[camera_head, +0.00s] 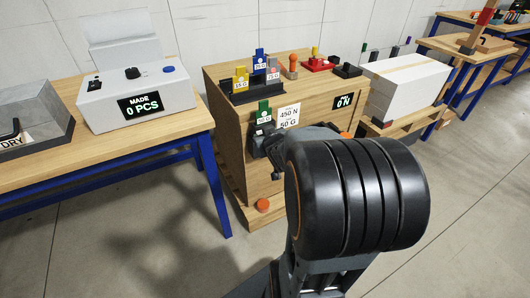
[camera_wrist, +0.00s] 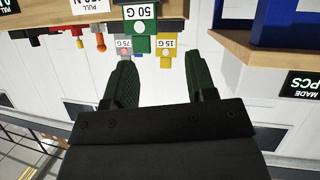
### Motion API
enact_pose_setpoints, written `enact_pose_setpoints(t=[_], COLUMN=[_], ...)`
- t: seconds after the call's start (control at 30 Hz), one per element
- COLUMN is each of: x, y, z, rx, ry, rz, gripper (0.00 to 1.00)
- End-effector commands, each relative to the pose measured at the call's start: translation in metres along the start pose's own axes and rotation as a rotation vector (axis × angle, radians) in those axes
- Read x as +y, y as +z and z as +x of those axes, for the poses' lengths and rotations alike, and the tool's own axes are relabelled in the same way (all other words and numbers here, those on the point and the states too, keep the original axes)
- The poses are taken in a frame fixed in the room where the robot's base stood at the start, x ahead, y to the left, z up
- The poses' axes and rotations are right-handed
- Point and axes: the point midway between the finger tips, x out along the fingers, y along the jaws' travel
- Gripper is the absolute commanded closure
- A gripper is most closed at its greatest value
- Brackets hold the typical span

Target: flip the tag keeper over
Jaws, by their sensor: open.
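No part is clearly marked as the tag keeper, and I cannot tell which one it is. A green block labelled 50 G (camera_head: 264,112) is at the front of the wooden cabinet, close to my gripper; it also shows in the wrist view (camera_wrist: 140,25). My gripper (camera_wrist: 158,60) is open, its two green fingers apart, with nothing seen between them. The green block lies beyond the fingertips, towards the top of the wrist view. My own arm hides part of the cabinet front in the head view.
Yellow, blue and grey labelled blocks stand in a dark holder (camera_head: 252,91) on the wooden cabinet (camera_head: 228,132). A red fixture (camera_head: 318,64) stands behind to the right. A white counter box (camera_head: 137,98) is on the left bench. An orange button (camera_head: 263,205) is low at the cabinet.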

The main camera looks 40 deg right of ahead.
Motion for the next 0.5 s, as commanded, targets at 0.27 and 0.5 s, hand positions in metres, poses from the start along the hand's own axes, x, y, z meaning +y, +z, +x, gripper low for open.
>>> enact_pose_setpoints(t=[0.27, 0.5], x=[0.037, 0.047], y=[0.081, 0.102], z=[0.050, 0.052], rx=[0.308, 0.438], ry=[-0.089, -0.156], rz=[0.061, 0.103], gripper=[0.49, 0.49])
